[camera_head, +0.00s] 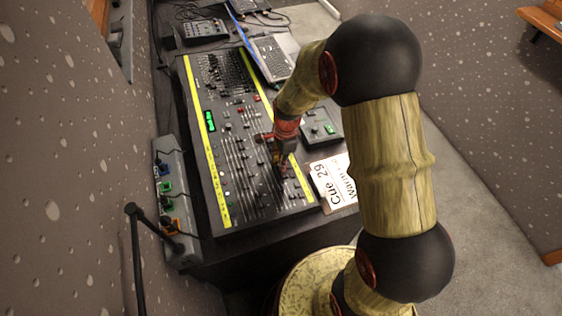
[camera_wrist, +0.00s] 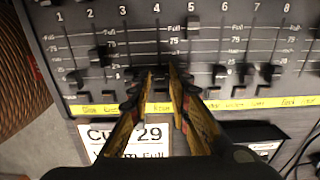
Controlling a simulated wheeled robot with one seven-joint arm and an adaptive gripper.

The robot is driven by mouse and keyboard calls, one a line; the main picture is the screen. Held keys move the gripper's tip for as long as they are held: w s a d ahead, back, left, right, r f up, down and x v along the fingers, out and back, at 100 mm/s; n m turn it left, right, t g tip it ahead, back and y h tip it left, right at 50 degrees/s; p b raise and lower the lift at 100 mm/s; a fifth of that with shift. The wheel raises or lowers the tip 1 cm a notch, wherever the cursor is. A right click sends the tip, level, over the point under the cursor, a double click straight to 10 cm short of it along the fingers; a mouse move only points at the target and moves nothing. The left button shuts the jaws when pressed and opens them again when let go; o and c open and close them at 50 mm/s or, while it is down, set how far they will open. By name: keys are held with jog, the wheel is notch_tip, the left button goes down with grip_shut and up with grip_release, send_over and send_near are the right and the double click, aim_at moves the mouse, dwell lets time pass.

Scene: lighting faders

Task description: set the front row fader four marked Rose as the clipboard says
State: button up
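The mixing desk (camera_head: 208,166) has a front row of numbered faders; it fills the wrist view (camera_wrist: 290,45). My gripper (camera_wrist: 160,70) is over the lane of fader four, with its two fingertips apart on either side of that lane. In the head view my gripper (camera_head: 285,168) is low over the desk's near right part. A dark fader cap shows partly between the fingers; whether they touch it I cannot tell. The Rose label is mostly hidden by the fingers. The clipboard (camera_head: 331,182) reads "Cue 29" and "Warm"; the wrist view shows "Cue 29" and "Warm Full" (camera_wrist: 125,136).
Neighbouring caps stand close: fader two (camera_wrist: 97,55) higher, fader five (camera_wrist: 192,20) near Full, fader six (camera_wrist: 220,73) low. A laptop (camera_head: 272,58) and a small box (camera_head: 320,128) are beside the desk. A power strip (camera_head: 172,195) stands left.

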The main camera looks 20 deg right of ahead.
aim_at(277, 169)
jog(key=shift+c, duration=0.4)
jog(key=c, duration=0.4)
grip_shut()
jog(key=shift+a, duration=0.1)
jog(key=shift+a+r+p, duration=0.1)
jog(key=shift+a+p, duration=0.3)
jog(key=shift+a, duration=0.25)
jog(key=shift+o, duration=2.3)
grip_release()
jog(key=shift+r+p, duration=1.1)
jog(key=shift+r, duration=0.2)
